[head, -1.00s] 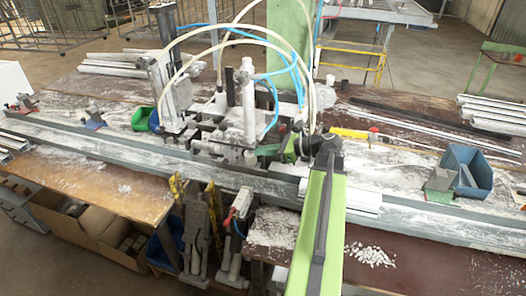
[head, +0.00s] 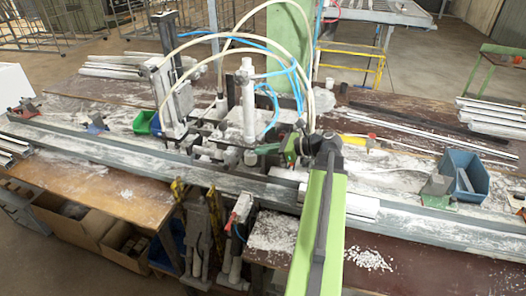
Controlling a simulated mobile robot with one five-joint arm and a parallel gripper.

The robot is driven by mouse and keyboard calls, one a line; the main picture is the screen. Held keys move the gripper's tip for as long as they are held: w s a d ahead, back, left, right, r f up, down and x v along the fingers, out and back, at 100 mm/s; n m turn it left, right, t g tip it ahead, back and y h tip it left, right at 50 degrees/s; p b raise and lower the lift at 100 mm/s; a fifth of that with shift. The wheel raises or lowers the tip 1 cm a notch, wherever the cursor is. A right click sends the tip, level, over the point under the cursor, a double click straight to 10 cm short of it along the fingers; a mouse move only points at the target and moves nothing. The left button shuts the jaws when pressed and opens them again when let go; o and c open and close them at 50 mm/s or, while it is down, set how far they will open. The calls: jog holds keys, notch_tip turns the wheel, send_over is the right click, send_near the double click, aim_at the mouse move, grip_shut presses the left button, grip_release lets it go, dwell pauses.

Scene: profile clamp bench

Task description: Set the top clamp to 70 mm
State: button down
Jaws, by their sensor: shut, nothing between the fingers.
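The clamp station stands at the middle of the bench. A white upright cylinder (head: 248,105) with blue and cream hoses rises above the rail and looks like the top clamp. A second upright clamp unit (head: 172,95) stands to its left. No scale or millimetre mark can be read. My green arm reaches up from the bottom edge. My gripper (head: 302,130), small and dark, is at the arm's far end, right of the white cylinder. It looks shut and empty. Whether it touches any clamp part cannot be told.
A long dusty rail (head: 100,147) runs across the bench front. A yellow-handled tool (head: 358,140) lies beyond my arm. Hoses arch above the clamps, crowding that space.

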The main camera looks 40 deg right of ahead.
jog(key=s+d, duration=0.4)
jog(key=s, duration=0.4)
jog(key=shift+s+d+f, duration=0.15)
jog(key=shift+d+f, duration=0.15)
jog(key=shift+d, duration=0.1)
jog(key=shift+s+f, duration=0.1)
